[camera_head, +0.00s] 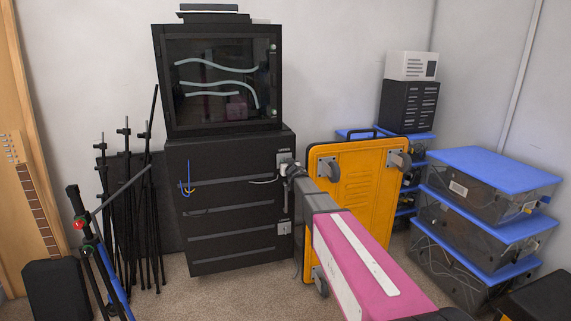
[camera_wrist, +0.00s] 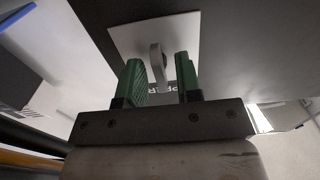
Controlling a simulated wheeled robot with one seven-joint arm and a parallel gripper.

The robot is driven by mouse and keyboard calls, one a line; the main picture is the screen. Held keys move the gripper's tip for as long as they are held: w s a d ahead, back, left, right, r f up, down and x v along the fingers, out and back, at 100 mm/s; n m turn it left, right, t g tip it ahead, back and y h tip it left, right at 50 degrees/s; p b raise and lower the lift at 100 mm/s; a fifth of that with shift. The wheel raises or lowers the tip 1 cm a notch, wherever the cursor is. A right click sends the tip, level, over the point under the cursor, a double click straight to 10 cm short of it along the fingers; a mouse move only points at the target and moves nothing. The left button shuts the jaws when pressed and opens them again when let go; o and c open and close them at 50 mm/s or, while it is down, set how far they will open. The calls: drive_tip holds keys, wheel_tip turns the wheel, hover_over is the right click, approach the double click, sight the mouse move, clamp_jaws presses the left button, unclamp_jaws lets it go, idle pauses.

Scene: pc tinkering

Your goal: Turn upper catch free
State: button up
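The upper catch (camera_head: 284,156) is a light plate at the top right of the black cabinet's (camera_head: 225,225) front. In the wrist view its white plate (camera_wrist: 128,38) carries a small grey lever (camera_wrist: 156,62). My gripper (camera_wrist: 160,75) has two green fingers, standing apart, one on each side of the lever, with a gap showing on both sides. The lever's far end is partly hidden between the fingers. In the head view my gripper (camera_head: 290,169) is at the catch, its fingers too small to make out. Dark lettering shows on the plate behind the fingers.
A lower catch (camera_head: 284,228) sits on the same cabinet. A glass-fronted case (camera_head: 222,125) stands on top. An orange cart (camera_head: 355,185) stands upright close right of the cabinet, beside my arm. Tripods (camera_head: 125,215) stand left; blue-lidded bins (camera_head: 495,180) are stacked right.

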drive_tip(key=shift+s, duration=0.1)
idle(0.3)
drive_tip(key=shift+v, duration=1.25)
drive_tip(key=m, duration=1.6)
